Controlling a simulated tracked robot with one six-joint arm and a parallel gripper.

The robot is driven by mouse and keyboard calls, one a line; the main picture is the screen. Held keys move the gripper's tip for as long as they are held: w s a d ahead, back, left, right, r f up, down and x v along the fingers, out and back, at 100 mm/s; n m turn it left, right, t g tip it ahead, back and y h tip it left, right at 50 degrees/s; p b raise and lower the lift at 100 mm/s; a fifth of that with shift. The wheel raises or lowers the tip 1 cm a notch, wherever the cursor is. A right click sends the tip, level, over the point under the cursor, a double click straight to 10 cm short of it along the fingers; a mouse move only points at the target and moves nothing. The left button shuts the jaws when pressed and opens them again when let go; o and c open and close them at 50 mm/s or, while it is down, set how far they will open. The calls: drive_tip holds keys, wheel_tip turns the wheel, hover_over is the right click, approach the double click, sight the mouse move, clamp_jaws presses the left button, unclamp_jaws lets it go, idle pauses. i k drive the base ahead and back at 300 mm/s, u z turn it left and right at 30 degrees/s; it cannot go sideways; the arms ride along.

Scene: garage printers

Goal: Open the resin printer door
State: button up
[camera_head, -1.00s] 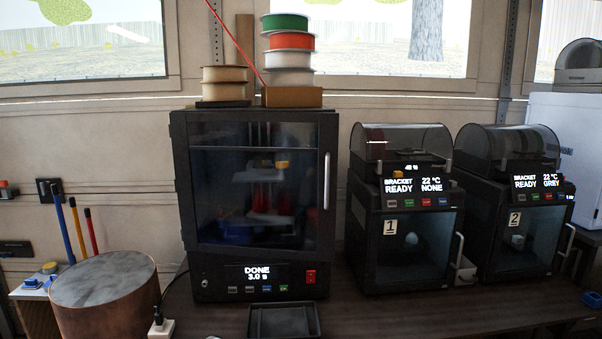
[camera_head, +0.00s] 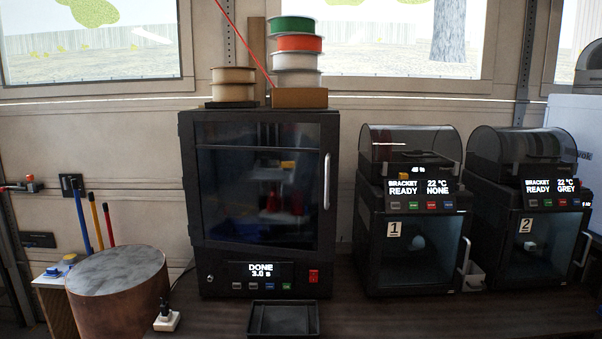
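The resin printer (camera_head: 264,274) is the large black cabinet left of centre on the bench. Its dark glass door (camera_head: 240,190) looks closed, with a vertical silver handle (camera_head: 327,181) on the right side of the door. Red and pale shapes show dimly behind the glass. The display (camera_head: 261,270) below the door reads "DONE 3.0" and a unit too small to tell. A red switch (camera_head: 313,276) sits at the panel's right. My gripper is not in view.
A shallow black tray (camera_head: 284,333) lies in front of the printer. Two smaller printers, number 1 (camera_head: 412,250) and number 2 (camera_head: 535,250), stand to the right. A copper drum (camera_head: 120,303) stands at the left. Filament spools (camera_head: 297,62) are stacked on top. Bench (camera_head: 400,318) is clear at front right.

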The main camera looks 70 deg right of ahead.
sight(261, 183)
drive_tip(key=u, duration=0.65)
drive_tip(key=k, duration=1.15)
drive_tip(key=z, duration=0.8)
drive_tip(key=i, duration=1)
drive_tip(key=z, duration=0.05)
